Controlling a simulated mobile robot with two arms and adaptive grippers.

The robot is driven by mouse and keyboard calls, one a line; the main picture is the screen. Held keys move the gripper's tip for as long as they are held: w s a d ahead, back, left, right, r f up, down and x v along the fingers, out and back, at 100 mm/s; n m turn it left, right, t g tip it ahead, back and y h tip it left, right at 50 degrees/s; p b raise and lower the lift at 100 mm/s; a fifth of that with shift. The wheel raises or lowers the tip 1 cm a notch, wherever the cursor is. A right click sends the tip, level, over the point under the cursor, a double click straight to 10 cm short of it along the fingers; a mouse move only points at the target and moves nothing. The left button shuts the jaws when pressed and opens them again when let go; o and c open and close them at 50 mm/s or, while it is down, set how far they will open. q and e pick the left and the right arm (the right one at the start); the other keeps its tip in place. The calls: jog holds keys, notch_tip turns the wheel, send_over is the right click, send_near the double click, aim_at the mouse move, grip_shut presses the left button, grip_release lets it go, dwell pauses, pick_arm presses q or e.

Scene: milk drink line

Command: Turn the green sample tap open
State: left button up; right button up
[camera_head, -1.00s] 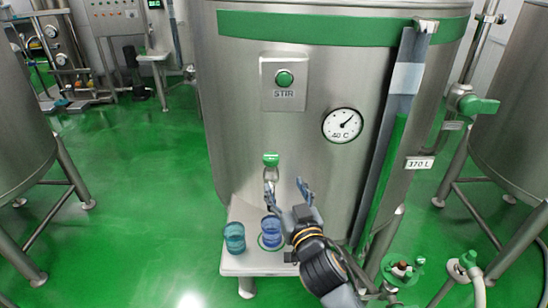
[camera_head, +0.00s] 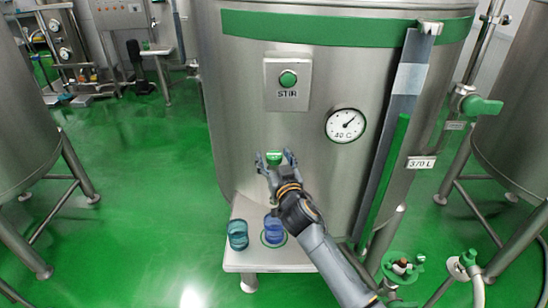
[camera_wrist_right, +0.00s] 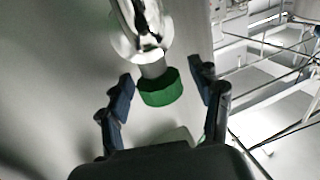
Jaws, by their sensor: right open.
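The green sample tap (camera_head: 274,157) sits on the front of the steel tank, above a small shelf. In the right wrist view its green handle (camera_wrist_right: 161,88) hangs on a metal stem between my open fingers. My right gripper (camera_head: 274,155) is open at the tap, with one finger on each side of the green handle. The fingers appear apart from the handle in the right wrist view (camera_wrist_right: 163,85). The tap's spout is hidden behind my gripper in the head view. My left gripper is not in view.
A teal cup (camera_head: 238,235) and a blue cup (camera_head: 274,230) stand on the pale shelf (camera_head: 240,262) below the tap. Above are a STIR button (camera_head: 288,78) and a round gauge (camera_head: 345,125). A sight tube (camera_head: 395,140) runs down the tank at right.

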jog(key=c, duration=1.2)
